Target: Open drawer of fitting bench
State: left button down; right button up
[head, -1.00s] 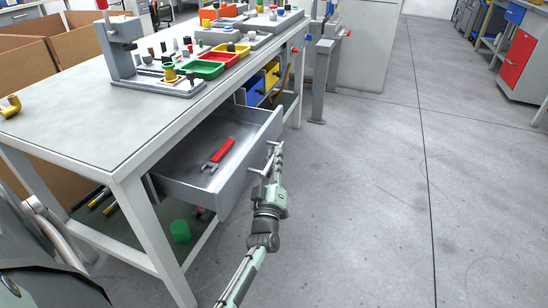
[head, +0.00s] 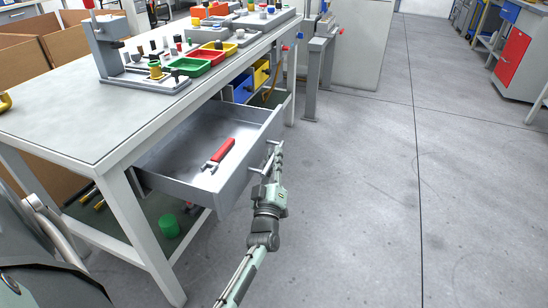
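The fitting bench (head: 60,125) has a light grey top and stands at the left. Its grey drawer (head: 185,190) is pulled well out, with the inside open to view. A wrench with a red handle (head: 219,154) lies in it. The fingertips are small and partly overlap the handle.
Red, green and yellow trays (head: 195,66) and small fittings stand on the bench top. A green cylinder (head: 169,226) is on the lower shelf, below the drawer. Cardboard boxes (head: 75,50) are behind the bench. The floor (head: 360,200) to the right is clear.

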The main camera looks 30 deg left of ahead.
pick_arm(q)
jog(key=c, duration=1.6)
grip_release()
jog(key=shift+o, duration=0.3)
